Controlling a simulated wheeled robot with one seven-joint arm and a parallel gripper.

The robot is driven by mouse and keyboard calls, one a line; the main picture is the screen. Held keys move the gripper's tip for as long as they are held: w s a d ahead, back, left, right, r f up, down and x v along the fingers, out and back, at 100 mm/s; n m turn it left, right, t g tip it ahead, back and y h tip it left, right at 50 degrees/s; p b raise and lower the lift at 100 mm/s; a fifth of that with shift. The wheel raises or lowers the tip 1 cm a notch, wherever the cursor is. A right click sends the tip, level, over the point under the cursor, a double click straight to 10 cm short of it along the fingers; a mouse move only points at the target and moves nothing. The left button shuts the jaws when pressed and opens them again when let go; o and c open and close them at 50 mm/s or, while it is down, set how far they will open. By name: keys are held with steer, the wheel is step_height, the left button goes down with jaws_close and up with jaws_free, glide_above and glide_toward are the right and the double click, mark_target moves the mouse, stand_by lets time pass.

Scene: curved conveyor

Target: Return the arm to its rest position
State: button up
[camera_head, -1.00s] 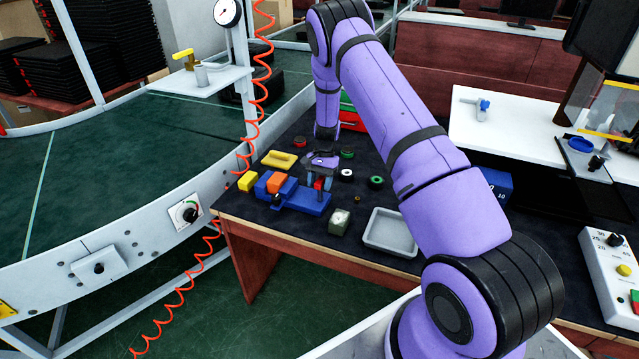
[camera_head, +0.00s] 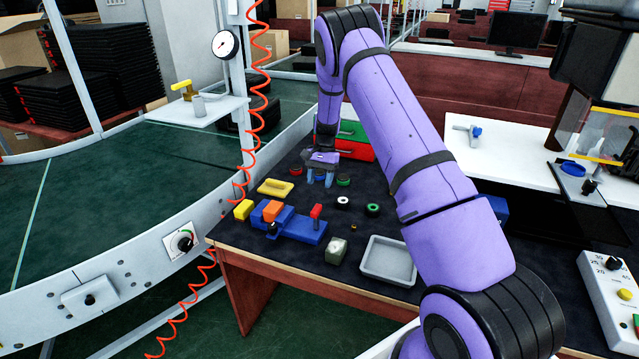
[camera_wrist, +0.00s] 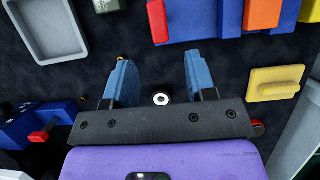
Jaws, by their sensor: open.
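My purple arm reaches over the dark-topped workbench (camera_head: 290,245) from the lower right. My gripper (camera_head: 318,182) is over the back part of the bench, pointing down. In the wrist view my gripper (camera_wrist: 156,82) has its two blue fingers apart with nothing held between them. A small white ring (camera_wrist: 161,99) lies on the bench below, seen between the fingers.
A blue fixture (camera_head: 300,228) with orange and red parts, a yellow block (camera_head: 243,209), a yellow float (camera_head: 275,187), a grey tray (camera_head: 387,262) and a small box (camera_head: 336,250) lie on the bench. Red and green drawers (camera_head: 350,140) stand behind. The conveyor (camera_head: 120,200) curves at left.

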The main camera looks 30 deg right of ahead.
stand_by(0.3)
steer(key=s+a+r+n+t, duration=0.1)
steer(key=s+a+r+n, duration=0.3)
steer(key=r, duration=0.6)
steer(key=s+a+r+m+t+h, duration=0.1)
steer(key=s+a+r, duration=0.1)
steer(key=s+r, duration=0.6)
steer(key=s+a+r+n+t, duration=0.1)
steer(key=s+a+r+n, duration=0.15)
steer(key=r, duration=0.95)
steer(key=s+a+r+n+t, duration=0.1)
steer(key=s+a+r, duration=0.1)
steer(key=s, duration=0.7)
steer(key=s+a+r+n+t+h, duration=0.1)
steer(key=s+r+n+t, duration=0.1)
steer(key=s, duration=0.7)
steer(key=s+a+r+n+t+h, duration=0.1)
steer(key=s+a+r+n+t, duration=0.1)
steer(key=s, duration=0.8)
steer(key=shift+a+r, duration=0.25)
steer(key=shift+a, duration=0.05)
